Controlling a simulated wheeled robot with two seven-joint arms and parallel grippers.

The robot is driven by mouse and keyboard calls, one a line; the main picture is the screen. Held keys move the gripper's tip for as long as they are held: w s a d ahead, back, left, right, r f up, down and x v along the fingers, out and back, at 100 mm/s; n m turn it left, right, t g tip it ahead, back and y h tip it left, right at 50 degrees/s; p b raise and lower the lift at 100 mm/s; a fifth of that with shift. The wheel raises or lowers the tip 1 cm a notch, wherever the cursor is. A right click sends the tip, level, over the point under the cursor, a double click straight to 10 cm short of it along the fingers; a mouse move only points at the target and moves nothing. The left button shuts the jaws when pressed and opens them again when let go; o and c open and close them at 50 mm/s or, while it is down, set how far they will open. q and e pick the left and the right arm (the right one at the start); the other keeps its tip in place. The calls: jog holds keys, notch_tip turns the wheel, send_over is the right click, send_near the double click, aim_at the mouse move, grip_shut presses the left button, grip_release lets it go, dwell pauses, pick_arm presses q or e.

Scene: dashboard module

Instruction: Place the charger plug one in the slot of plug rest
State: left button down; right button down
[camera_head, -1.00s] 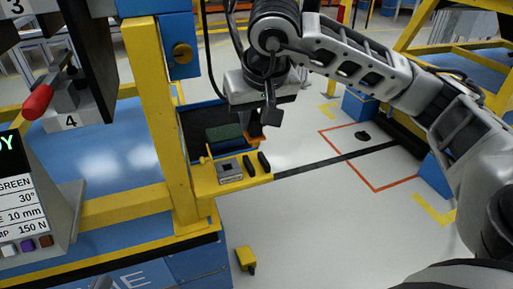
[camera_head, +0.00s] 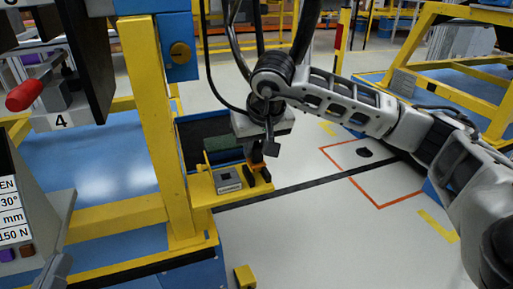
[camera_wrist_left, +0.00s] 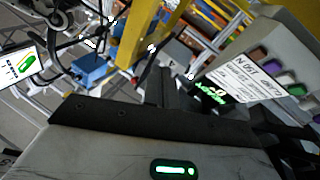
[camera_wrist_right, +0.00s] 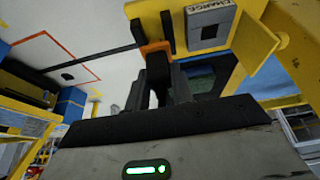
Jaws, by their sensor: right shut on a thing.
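My right gripper (camera_head: 258,155) is shut on the charger plug, a dark body with an orange end (camera_wrist_right: 155,48) in the right wrist view. It holds the plug over the plug rest, a yellow shelf (camera_head: 204,197) with dark slot bars (camera_wrist_right: 167,32) beside a grey block marked CHARGE (camera_wrist_right: 209,24). The orange end is close to the slot bars; I cannot tell whether it touches or is inside. The fingers hide much of the plug in the head view. My left gripper (camera_wrist_left: 162,88) shows in the left wrist view, its dark fingers together and apparently empty.
A yellow post (camera_head: 160,120) stands left of the plug rest, with a dark bin (camera_head: 205,130) behind it. A grey control box (camera_head: 35,215) and a red-handled fixture (camera_head: 45,95) are at left. Open floor lies right of the rest.

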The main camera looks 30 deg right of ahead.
pick_arm(q)
jog(key=shift+w+a+r+m+b, duration=0.1)
jog(key=shift+r+m+b, duration=0.25)
jog(key=shift+m, duration=0.05)
pick_arm(e)
jog(key=shift+f, duration=0.5)
pick_arm(q)
jog(key=shift+r+t, duration=0.1)
jog(key=shift+t, duration=0.2)
pick_arm(e)
jog(key=shift+f, duration=0.1)
jog(key=c, duration=1.2)
grip_release()
pick_arm(q)
jog(key=shift+r+h, duration=0.35)
jog(key=shift+h, duration=0.05)
